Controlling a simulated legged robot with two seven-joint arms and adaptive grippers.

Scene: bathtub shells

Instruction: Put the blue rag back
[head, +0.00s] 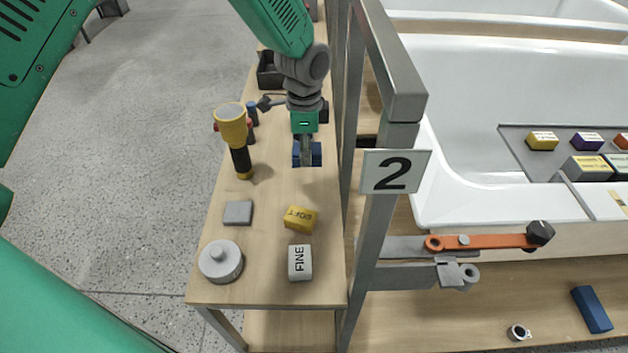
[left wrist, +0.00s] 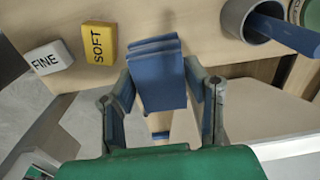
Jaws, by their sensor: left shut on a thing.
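The blue rag (left wrist: 158,75) is a folded, layered block. My left gripper (left wrist: 163,88) has one finger on each side of it and is shut on it. In the head view the left gripper (head: 306,150) points down over the narrow wooden side table, with the blue rag (head: 316,154) partly hidden behind it. I cannot tell whether the rag touches the table top. My right gripper is not in view.
The side table (head: 265,190) also bears a yellow-and-black torch (head: 232,130), a grey block (head: 238,213), a lidded grey pot (head: 221,261), a yellow SOFT block (head: 300,219) and a white FINE block (head: 300,262). A metal post with sign 2 (head: 396,172) stands right, before the white bathtub (head: 460,100).

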